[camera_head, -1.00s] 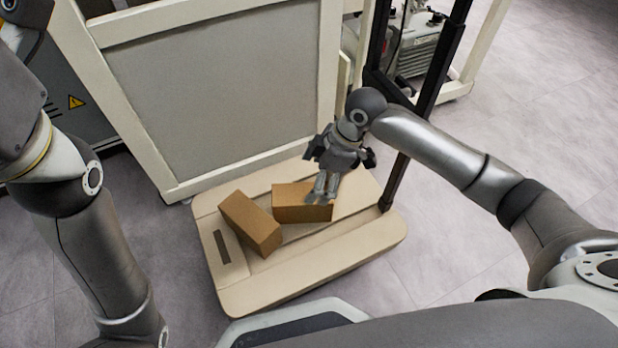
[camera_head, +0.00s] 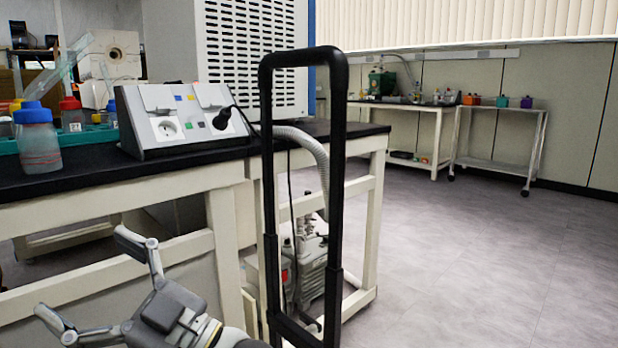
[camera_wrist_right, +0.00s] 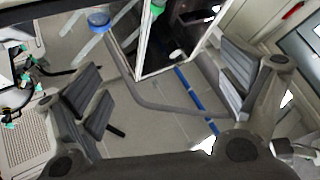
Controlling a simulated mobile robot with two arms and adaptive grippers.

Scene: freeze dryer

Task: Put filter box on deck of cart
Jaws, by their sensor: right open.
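My right gripper (camera_head: 92,282) is at the lower left of the head view, raised in front of the bench, with its fingers spread wide and nothing between them. Its open fingers also show in the right wrist view (camera_wrist_right: 165,95), with empty space between. The cart's black upright handle (camera_head: 338,170) stands in the middle of the head view, to the right of the gripper. The cart's deck and the filter box are outside the head view now. My left gripper is not in view.
A black-topped bench (camera_head: 90,168) carries a socket panel (camera_head: 185,120) and a blue-capped bottle (camera_head: 38,138). A pump (camera_head: 310,265) sits under the bench, behind the handle. A small trolley (camera_head: 500,165) stands far right. The floor (camera_head: 470,260) on the right is clear.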

